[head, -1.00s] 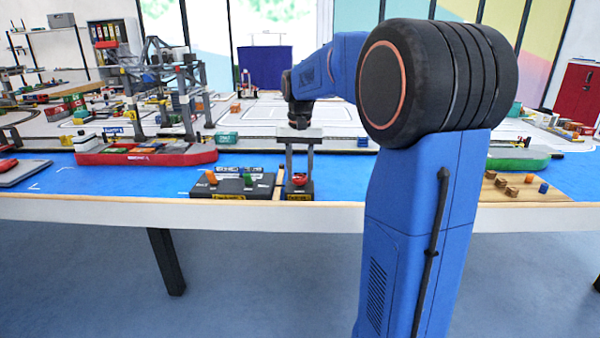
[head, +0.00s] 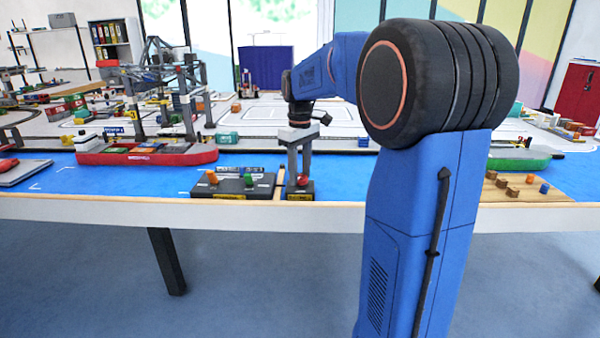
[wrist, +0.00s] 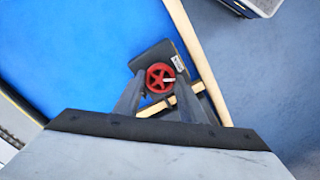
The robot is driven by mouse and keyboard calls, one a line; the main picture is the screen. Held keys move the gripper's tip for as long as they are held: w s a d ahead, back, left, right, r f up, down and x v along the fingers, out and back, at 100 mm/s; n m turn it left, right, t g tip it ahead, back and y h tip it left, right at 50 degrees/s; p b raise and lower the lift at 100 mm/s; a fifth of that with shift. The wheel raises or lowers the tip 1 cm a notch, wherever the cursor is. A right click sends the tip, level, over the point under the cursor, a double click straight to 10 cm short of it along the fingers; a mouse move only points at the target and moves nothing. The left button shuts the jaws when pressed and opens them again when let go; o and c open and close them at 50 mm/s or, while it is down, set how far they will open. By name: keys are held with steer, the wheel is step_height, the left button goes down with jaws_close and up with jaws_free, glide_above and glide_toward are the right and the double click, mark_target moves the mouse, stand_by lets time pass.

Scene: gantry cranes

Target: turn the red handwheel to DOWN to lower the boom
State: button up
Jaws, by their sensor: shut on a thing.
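The red handwheel (wrist: 160,77) sits on a small dark box (wrist: 150,57) at the table's front edge. It also shows in the head view (head: 302,181), small, between the fingertips. My gripper (head: 299,182) points down over the box, and its fingers are shut on the handwheel. In the wrist view my gripper (wrist: 163,98) reaches to the wheel from below, with a finger on either side. A white pointer mark lies on the wheel's right half. Any DOWN lettering is too small to read.
A dark control box (head: 232,187) with an orange and a green knob stands just left of the handwheel box. A red ship (head: 150,157) and a gantry crane (head: 185,95) are behind to the left. A wooden board (head: 520,190) with small blocks lies right.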

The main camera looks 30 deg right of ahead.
mark_target(300, 177)
steer(key=n, duration=0.5)
steer(key=shift+n, duration=0.4)
stand_by(0.3)
steer(key=o, duration=1)
steer(key=shift+o, duration=0.2)
steer(key=shift+r, duration=0.15)
step_height(300, 177, up, 17)
